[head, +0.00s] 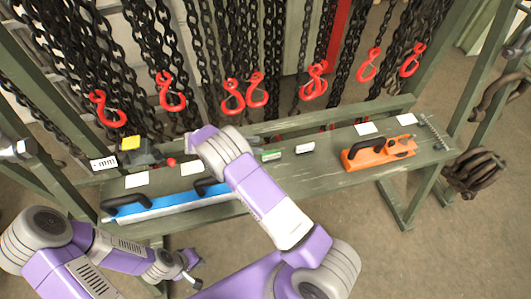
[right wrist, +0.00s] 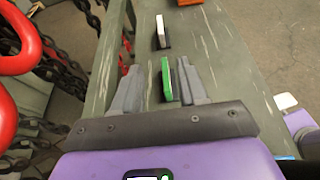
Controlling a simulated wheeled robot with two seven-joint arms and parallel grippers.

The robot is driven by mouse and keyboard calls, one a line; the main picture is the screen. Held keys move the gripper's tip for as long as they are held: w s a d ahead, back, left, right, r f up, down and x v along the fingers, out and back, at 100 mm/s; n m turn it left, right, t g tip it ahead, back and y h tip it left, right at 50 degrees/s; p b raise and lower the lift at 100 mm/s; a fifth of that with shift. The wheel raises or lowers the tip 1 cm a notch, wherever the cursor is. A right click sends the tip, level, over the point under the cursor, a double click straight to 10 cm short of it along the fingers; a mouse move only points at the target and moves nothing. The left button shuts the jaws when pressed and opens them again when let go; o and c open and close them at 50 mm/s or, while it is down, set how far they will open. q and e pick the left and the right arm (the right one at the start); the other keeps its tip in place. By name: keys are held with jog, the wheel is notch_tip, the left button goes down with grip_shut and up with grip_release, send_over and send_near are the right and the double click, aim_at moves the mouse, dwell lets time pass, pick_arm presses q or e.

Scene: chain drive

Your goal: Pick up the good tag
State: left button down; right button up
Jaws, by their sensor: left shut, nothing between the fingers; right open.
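A green tag (head: 271,155) lies on the green bench, partly beside my right arm in the head view. In the right wrist view the green tag (right wrist: 168,80) stands out between the two open fingers of my right gripper (right wrist: 161,72). The fingers lie on either side of it with gaps, and it is not gripped. In the head view the right fingers are hidden behind my wrist. A white tag (head: 305,147) lies to the right of the green one; it also shows further ahead in the wrist view (right wrist: 161,32). My left gripper (head: 190,276) is shut and empty, low in front of the bench.
Chains with red hooks (head: 232,97) hang behind the bench (head: 325,178). A blue tool with black handles (head: 165,205) lies left, an orange tool (head: 378,153) right. White cards (head: 367,128) lie along the bench. A yellow-topped dark device (head: 131,144) sits at the left.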

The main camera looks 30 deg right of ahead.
aim_at(269, 153)
notch_tip(269, 153, down, 6)
jog(key=b, duration=0.4)
jog(key=shift+r+b, duration=0.25)
jog(key=shift+b, duration=0.15)
jog(key=b+x, duration=0.1)
jog(key=x, duration=0.6)
jog(key=shift+s+d+f, duration=0.1)
jog(key=shift+s+d, duration=0.05)
jog(key=shift+d, duration=0.15)
grip_shut()
